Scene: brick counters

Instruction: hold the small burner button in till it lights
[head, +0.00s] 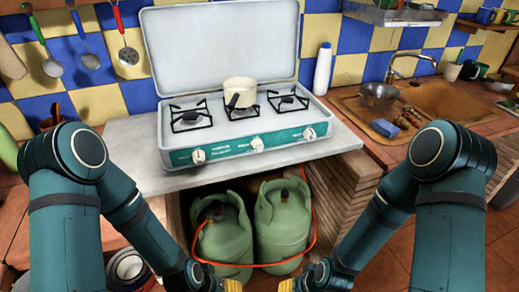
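A white stove (230,130) with three burners and a raised lid (220,48) stands on the counter. Its teal front panel carries a left knob (198,156), a middle knob (257,144) and a right knob (310,133). I cannot tell which one serves the small burner. No flame shows on the left burner (189,118) or the right burner (288,101). A cream pot (240,91) stands on the middle burner. My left gripper (232,286) and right gripper (287,286) are at the bottom edge, below the stove and mostly cut off. Neither touches a knob.
Two green gas cylinders (222,235) (283,220) with an orange hose (312,218) stand under the counter (130,155). A white bottle (322,70) stands right of the stove. A sink (440,100) with a metal pot (378,97) is farther right. The space before the panel is clear.

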